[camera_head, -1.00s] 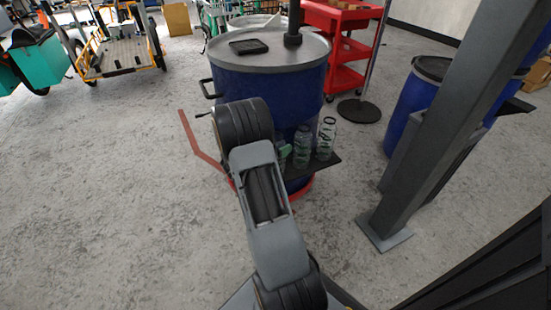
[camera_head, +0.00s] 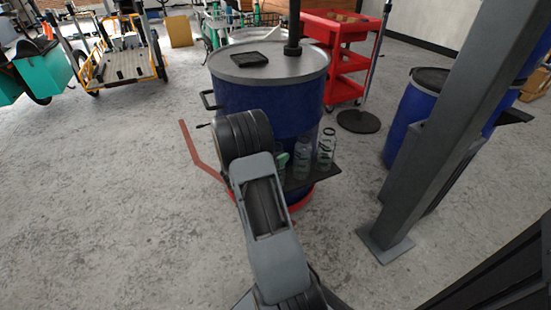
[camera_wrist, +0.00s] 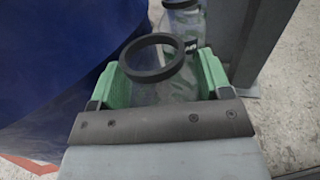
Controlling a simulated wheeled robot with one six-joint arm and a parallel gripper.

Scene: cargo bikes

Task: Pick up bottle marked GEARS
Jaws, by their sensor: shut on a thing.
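In the wrist view, my gripper (camera_wrist: 158,85) has its green finger pads shut on a clear bottle (camera_wrist: 145,90) with a black ring-shaped top. A second clear bottle (camera_wrist: 185,18) with a dark cap stands just beyond it. In the head view, two clear bottles, one at the middle (camera_head: 303,158) and one at the right (camera_head: 326,148), show on a dark shelf (camera_head: 318,175) on the side of a blue drum. My arm hides most of the gripper there. I cannot read GEARS on any bottle, nor tell whether the held bottle touches the shelf.
The blue drum (camera_head: 285,102) with a grey lid stands right beside the shelf. A grey post (camera_head: 440,140) rises to the right, with another blue drum (camera_head: 408,115) behind it. A red cart (camera_head: 340,60) stands at the back. The floor at left is open.

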